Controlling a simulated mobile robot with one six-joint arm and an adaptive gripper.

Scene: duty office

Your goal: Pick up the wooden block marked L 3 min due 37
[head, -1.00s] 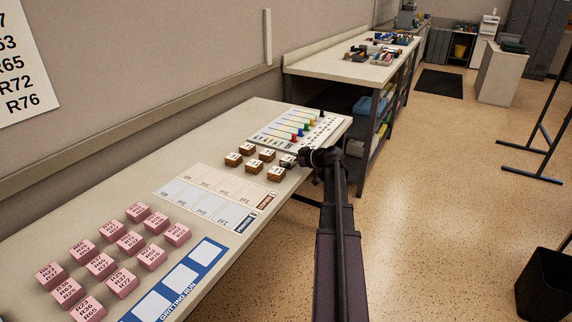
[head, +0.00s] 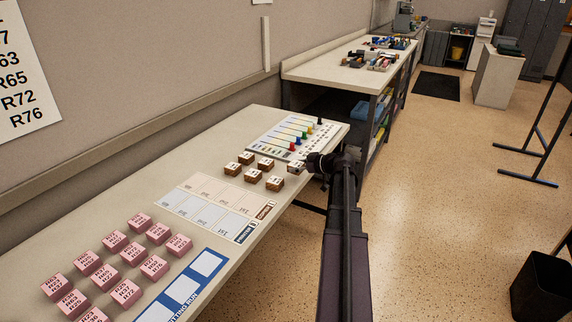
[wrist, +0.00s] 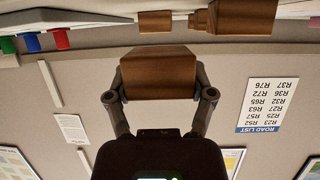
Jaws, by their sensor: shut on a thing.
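My gripper (head: 308,163) is at the right edge of the near table, shut on a brown wooden block with a pale top (head: 296,167). In the wrist view, which is upside down, both fingers of the gripper press the sides of the held wooden block (wrist: 158,76). Its marking cannot be read, so I cannot tell whether it is the L 3 min due 37 block. In the wrist view the block appears apart from the table. Several similar wooden blocks (head: 252,175) stand on the table to the left of my gripper.
A white board with coloured pegs (head: 290,138) lies just behind my gripper. Printed cards (head: 215,205) and several pink blocks (head: 133,252) lie nearer on the table. A second table (head: 340,73) stands beyond. The floor to the right is open, with a black bin (head: 541,287).

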